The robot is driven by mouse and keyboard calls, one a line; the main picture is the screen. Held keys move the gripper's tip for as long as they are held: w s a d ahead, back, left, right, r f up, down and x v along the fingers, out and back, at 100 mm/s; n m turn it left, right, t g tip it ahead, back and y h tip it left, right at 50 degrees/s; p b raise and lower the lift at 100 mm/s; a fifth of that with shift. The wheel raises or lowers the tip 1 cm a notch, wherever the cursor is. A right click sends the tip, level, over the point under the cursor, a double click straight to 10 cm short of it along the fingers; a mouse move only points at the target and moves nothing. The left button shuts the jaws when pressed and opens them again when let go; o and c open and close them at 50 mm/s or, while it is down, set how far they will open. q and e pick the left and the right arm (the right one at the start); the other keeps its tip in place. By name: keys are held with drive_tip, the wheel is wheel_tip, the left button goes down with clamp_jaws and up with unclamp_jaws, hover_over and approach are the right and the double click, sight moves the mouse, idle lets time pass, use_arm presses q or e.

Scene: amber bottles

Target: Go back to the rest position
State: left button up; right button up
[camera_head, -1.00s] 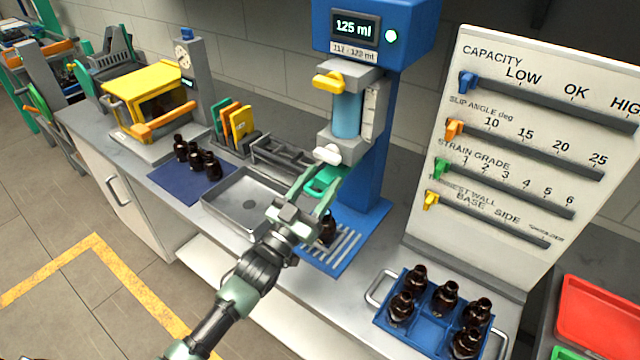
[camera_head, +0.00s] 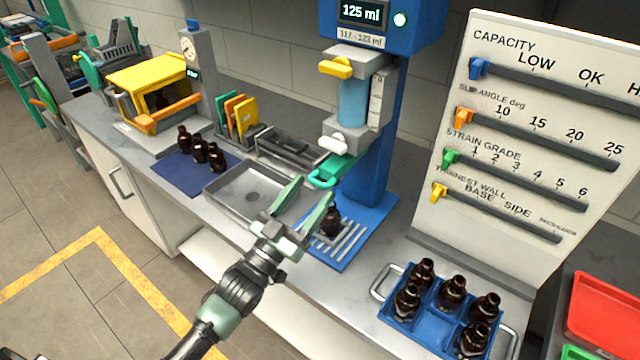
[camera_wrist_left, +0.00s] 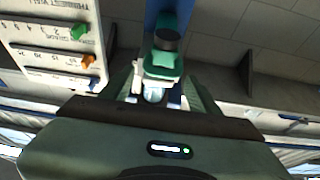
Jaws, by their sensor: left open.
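My left gripper (camera_head: 308,208) is open and empty, in front of the blue filling machine (camera_head: 371,150). In the head view its fingers point up and to the right, left of a dark amber bottle (camera_head: 331,221) standing on the machine's blue slatted base (camera_head: 345,247). The green handle (camera_head: 328,177) of the machine is just above the fingertips. In the left wrist view the fingers (camera_wrist_left: 165,95) are spread, with the green part of the machine (camera_wrist_left: 165,60) beyond them. My right gripper is not in view.
A blue crate (camera_head: 428,325) with several amber bottles stands at the right front. A grey tray (camera_head: 226,191) is left of the machine. Several bottles stand on a blue mat (camera_head: 172,180). A tall gauge board (camera_head: 500,160) rises on the right. The floor on the left is open.

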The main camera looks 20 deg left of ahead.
use_arm(q)
drive_tip(key=shift+s+a+f, duration=0.2)
drive_tip(key=shift+s+f, duration=0.05)
drive_tip(key=shift+s, duration=0.35)
